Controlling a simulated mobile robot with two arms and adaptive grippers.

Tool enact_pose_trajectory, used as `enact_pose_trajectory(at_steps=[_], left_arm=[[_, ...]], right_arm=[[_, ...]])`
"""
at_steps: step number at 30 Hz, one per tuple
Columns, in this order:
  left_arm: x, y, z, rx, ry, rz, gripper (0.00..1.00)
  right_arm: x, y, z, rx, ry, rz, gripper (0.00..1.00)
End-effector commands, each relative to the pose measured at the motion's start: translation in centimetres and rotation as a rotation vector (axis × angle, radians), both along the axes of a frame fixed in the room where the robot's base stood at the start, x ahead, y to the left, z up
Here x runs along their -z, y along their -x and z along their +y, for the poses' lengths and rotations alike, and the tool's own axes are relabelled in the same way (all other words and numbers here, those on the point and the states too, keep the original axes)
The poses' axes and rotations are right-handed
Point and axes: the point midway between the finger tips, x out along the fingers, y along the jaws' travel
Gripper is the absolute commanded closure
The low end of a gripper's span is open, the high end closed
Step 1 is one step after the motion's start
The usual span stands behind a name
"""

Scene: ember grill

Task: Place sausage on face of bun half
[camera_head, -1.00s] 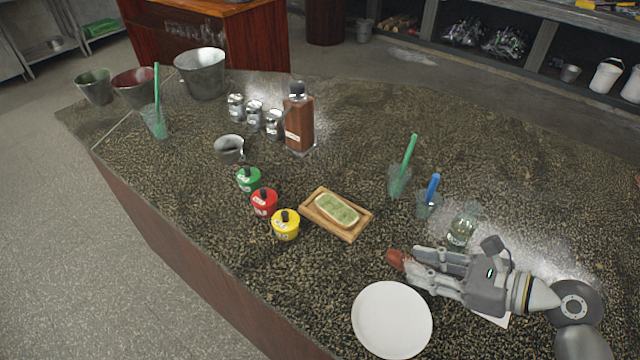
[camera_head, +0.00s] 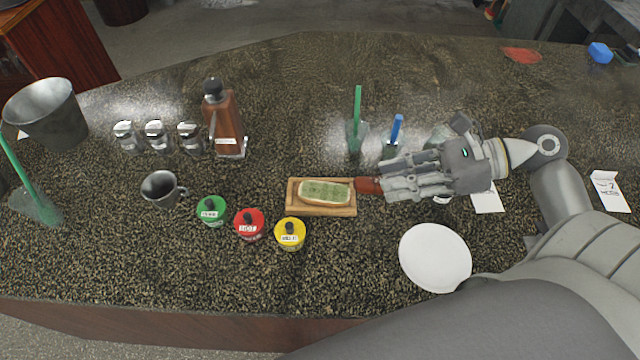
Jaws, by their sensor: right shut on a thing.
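The bun half (camera_head: 325,192) lies face up on a small wooden tray (camera_head: 322,210) in the middle of the counter. Its face looks greenish. My right gripper (camera_head: 384,184) comes in from the right and is shut on the reddish-brown sausage (camera_head: 368,186). The sausage's end sticks out to the left of the fingers, by the tray's right edge and close to the bun half's right end. The rest of the sausage is hidden between the fingers. I cannot tell its height above the tray. My left gripper is not in view.
Green (camera_head: 211,210), red (camera_head: 249,224) and yellow (camera_head: 290,233) lidded pots stand left of the tray. A white plate (camera_head: 435,257) lies to the front right. Glasses with a green brush (camera_head: 357,120) and a blue one (camera_head: 396,130) stand behind. A metal cup (camera_head: 160,188) stands further left.

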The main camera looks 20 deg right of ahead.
Motion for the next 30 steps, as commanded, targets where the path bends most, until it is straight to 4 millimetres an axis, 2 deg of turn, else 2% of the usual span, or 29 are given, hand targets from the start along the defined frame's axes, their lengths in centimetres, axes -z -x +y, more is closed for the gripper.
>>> enact_pose_trajectory(at_steps=[1,3,8,17,18,24,30], left_arm=[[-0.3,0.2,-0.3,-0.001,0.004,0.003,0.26],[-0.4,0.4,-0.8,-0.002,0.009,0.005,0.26],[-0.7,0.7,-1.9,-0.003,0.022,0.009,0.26],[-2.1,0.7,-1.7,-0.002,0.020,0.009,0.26],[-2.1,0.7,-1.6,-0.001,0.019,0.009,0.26],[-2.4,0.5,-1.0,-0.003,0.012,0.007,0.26],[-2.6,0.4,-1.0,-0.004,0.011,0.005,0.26]], right_arm=[[-0.9,0.4,-0.5,-0.011,0.000,0.003,1.00],[-1.4,0.6,-0.6,-0.023,-0.005,0.001,1.00],[-0.8,-1.2,0.4,-0.030,-0.011,-0.002,1.00],[2.1,-7.4,3.9,-0.028,-0.012,-0.003,1.00],[3.3,-7.8,4.2,-0.025,-0.015,0.003,1.00],[6.4,-9.9,5.4,-0.027,-0.011,0.001,1.00],[7.8,-10.9,5.9,-0.026,-0.011,0.002,1.00]])
